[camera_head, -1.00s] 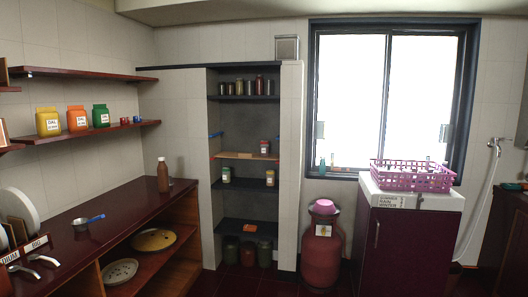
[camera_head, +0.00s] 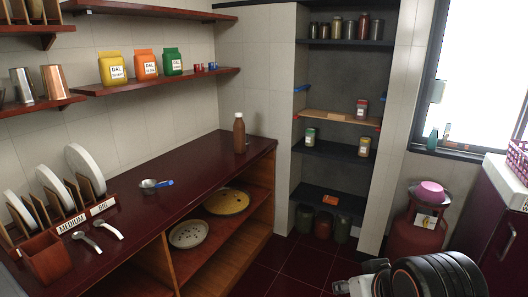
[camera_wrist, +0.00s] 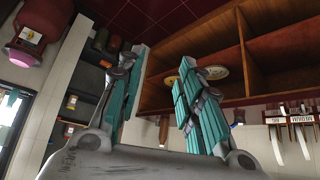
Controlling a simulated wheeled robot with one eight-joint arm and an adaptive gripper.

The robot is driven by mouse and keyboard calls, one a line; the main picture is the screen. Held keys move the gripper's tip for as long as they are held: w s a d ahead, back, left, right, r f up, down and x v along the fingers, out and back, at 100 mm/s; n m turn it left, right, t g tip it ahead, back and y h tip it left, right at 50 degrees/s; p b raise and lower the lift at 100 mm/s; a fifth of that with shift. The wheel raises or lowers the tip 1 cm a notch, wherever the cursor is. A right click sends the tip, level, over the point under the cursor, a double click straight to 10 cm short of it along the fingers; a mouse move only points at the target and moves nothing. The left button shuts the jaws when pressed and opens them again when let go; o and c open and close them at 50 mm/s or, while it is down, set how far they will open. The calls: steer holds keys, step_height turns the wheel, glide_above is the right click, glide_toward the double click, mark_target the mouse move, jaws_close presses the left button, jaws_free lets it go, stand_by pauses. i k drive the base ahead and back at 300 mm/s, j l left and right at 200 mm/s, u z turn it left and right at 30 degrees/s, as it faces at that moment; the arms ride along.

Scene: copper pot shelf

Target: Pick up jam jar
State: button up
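Several small jars stand in the wall alcove in the head view. A red-lidded jar (camera_head: 361,108) is on the wooden board, with a green-lidded jar (camera_head: 310,136) and a yellow-lidded jar (camera_head: 364,147) on the shelf below. Their labels are too small to read, so I cannot tell which is the jam jar. My gripper (camera_wrist: 162,62) shows in the wrist view with its two teal-padded fingers apart and nothing between them. It is well away from the jars. In the head view, part of my arm shows at the lower right, and the fingers are not clear there.
A dark red counter (camera_head: 150,215) runs along the left, with a brown bottle (camera_head: 239,134) near its far end. A red gas cylinder (camera_head: 415,235) stands right of the alcove. The tiled floor (camera_head: 285,265) before the alcove is clear.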

mark_target(361, 107)
steer(key=i, duration=1.25)
steer(key=i+j+z, duration=0.1)
steer(key=i, duration=1.1)
